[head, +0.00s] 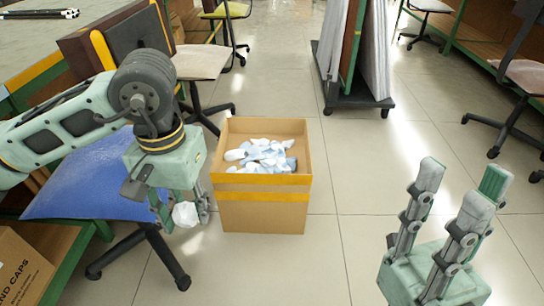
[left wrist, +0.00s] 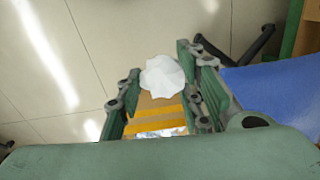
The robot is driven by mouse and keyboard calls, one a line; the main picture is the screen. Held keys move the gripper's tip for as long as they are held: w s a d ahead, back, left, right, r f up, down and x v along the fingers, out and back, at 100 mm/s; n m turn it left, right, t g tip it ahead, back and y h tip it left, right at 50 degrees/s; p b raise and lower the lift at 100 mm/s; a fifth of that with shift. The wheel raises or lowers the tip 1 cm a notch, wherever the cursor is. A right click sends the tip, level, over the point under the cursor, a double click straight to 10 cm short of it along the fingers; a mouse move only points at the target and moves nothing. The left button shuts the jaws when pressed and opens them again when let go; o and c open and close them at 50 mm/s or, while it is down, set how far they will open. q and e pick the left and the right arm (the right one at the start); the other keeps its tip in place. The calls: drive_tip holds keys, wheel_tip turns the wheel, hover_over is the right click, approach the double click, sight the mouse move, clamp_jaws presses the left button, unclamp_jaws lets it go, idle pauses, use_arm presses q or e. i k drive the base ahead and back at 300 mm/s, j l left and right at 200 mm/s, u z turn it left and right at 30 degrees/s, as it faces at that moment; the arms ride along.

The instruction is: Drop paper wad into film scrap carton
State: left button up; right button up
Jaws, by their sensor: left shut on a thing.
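A crumpled white paper wad (head: 185,214) is held between the fingers of my left gripper (head: 183,208), which is shut on it. The wad also shows between the fingertips in the left wrist view (left wrist: 162,77). The film scrap carton (head: 262,215) is an open brown box with a yellow band, standing on the floor just right of my left gripper. Crumpled white and pale blue scraps (head: 262,156) lie inside it. In the left wrist view, part of the carton (left wrist: 150,104) shows behind the wad. My right gripper (head: 462,180) is open and empty at the lower right.
A chair with a blue seat (head: 90,178) stands left of the carton, partly behind my left arm. A closed carton (head: 20,268) sits at the lower left. A wheeled rack with panels (head: 355,50) stands behind. The floor right of the carton is clear.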

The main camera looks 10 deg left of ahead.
sight(249, 156)
drive_tip(key=i+l+u, duration=0.3)
drive_tip(key=i+l, duration=0.2)
drive_tip(key=i+l+u, duration=0.15)
drive_tip(key=l, duration=0.25)
drive_tip(key=i+l+u, duration=0.35)
drive_tip(key=l, duration=0.35)
drive_tip(key=i+l+u, duration=0.15)
drive_tip(key=l, duration=0.25)
drive_tip(key=i+l+u, duration=0.15)
drive_tip(key=l, duration=0.25)
drive_tip(key=i+l, duration=0.3)
drive_tip(key=i+u, duration=0.05)
drive_tip(key=i, duration=0.1)
